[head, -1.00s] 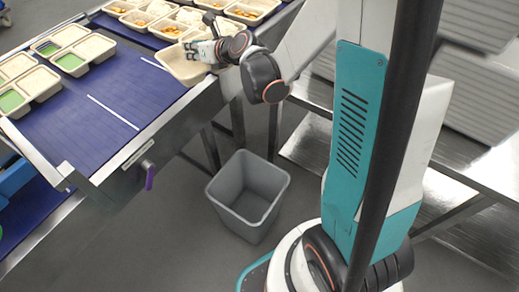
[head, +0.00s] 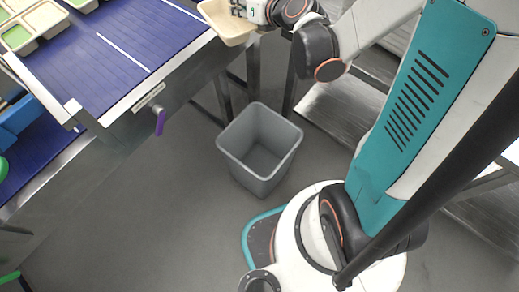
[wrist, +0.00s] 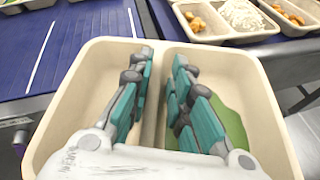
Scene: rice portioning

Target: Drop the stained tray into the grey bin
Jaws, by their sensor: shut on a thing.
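The tray (wrist: 82,84) is cream, with two compartments and a green stain in its right compartment in the wrist view. My gripper (wrist: 163,65) reaches over the tray, with its teal-padded fingers on either side of the middle divider, shut on it. In the head view the tray (head: 224,27) is at the top, beside the conveyor's right edge, and my gripper (head: 245,10) is at its right side. The grey bin (head: 259,143) stands on the floor below, open and apparently empty, nearer to me than the tray.
The blue conveyor (head: 105,70) with a metal side rail runs along the left, carrying trays with green food (head: 20,38). In the wrist view a filled tray (wrist: 225,22) lies beyond the held one. A metal table leg (head: 252,75) stands behind the bin.

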